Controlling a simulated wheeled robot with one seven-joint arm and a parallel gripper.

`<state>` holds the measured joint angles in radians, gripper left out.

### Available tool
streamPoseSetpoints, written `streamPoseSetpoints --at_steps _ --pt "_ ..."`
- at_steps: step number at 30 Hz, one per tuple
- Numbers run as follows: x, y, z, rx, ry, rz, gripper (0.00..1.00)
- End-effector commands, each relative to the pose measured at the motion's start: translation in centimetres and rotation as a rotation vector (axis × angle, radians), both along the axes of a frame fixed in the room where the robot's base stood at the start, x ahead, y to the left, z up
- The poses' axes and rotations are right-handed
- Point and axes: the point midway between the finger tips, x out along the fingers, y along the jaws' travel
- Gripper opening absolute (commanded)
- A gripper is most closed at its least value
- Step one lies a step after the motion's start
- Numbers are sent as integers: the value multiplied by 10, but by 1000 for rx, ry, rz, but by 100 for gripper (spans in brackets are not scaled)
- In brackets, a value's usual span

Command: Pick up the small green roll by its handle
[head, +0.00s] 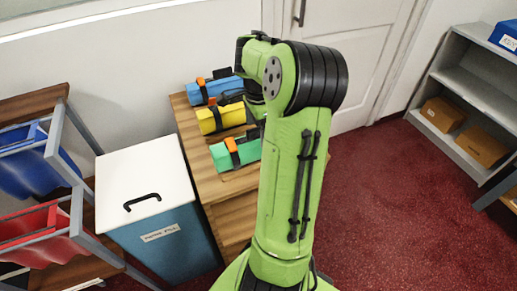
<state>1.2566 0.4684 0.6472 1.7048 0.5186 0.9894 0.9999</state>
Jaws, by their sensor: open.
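The small green roll (221,160) lies on the wooden counter, nearest of three rolls, with a dark strap around it. An orange handle (231,144) stands on top of it. Its right end is close to or behind my arm. My gripper (228,90), dark and partly hidden by my own wrist, is over the blue and yellow rolls, beyond the green one. It is open, and I see nothing held in it.
A yellow roll (210,123) and a blue roll (194,97) lie behind the green roll on the counter (236,210). A white-lidded teal bin (150,178) stands left of the counter. Grey shelves (455,92) are at the right, with red floor between.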

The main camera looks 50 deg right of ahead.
Motion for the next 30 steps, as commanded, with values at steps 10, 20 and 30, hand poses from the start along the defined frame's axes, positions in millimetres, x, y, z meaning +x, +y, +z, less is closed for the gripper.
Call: streamPoseSetpoints --at_steps 10,20,30 --pt "0 -2 -47 0 0 2 100" --pt "0 -2 -45 1 1 2 66" --pt "0 -2 -38 -1 0 1 54"
